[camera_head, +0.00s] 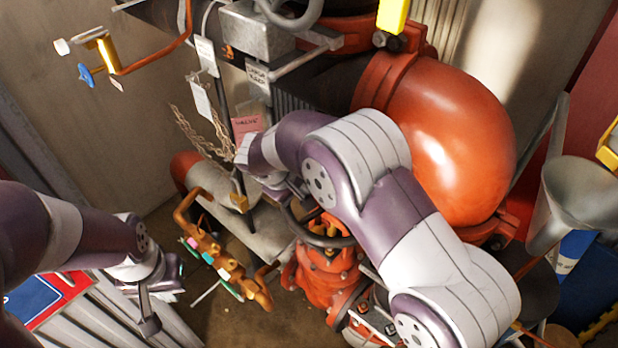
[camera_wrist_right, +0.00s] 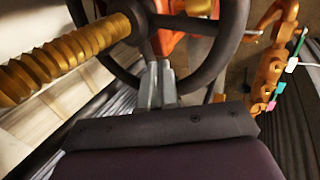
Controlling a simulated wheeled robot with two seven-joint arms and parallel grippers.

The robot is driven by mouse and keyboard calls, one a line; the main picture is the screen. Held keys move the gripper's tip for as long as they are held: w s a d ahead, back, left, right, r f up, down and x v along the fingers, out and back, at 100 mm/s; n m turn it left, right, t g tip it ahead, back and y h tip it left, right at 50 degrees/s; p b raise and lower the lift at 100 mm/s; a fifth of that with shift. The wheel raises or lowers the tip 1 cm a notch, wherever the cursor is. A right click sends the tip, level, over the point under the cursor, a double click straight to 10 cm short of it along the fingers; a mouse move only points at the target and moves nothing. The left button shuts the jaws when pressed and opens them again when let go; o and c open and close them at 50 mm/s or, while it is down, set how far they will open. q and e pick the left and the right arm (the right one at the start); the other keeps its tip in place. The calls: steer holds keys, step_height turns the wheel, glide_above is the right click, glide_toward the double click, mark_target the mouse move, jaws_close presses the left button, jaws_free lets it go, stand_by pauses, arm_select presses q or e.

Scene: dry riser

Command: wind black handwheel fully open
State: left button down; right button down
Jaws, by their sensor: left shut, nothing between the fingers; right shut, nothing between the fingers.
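The black handwheel (camera_head: 330,241) sits on the red valve (camera_head: 322,275), partly hidden by my right arm in the head view. In the right wrist view the handwheel's rim (camera_wrist_right: 229,45), spokes and hub are close, with a brass threaded stem (camera_wrist_right: 65,65) running out to the left. My right gripper (camera_wrist_right: 158,70) is shut and empty, its fingertips at the wheel's opening beside a spoke; whether they touch it I cannot tell. My left gripper (camera_head: 150,320) is shut and empty at the lower left, well away from the wheel.
A large red pipe elbow (camera_head: 450,140) is behind my right arm. A grey funnel (camera_head: 580,200) is at the right. Chains and hanging tags (camera_head: 205,100) are at the upper left.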

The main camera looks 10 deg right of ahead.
step_height(320, 180, down, 5)
steer(key=a+b, duration=0.1)
steer(key=b, duration=0.3)
steer(key=s+d, duration=0.3)
steer(key=s+d+b, duration=0.1)
steer(key=s+d, duration=0.2)
steer(key=d, duration=0.1)
steer(key=s+d+b, duration=0.1)
steer(key=s+d, duration=0.1)
steer(key=d, duration=0.1)
steer(key=shift+s+d, duration=0.2)
steer(key=shift+s, duration=0.2)
steer(key=shift+d+r, duration=0.15)
steer(key=shift+d+r, duration=0.1)
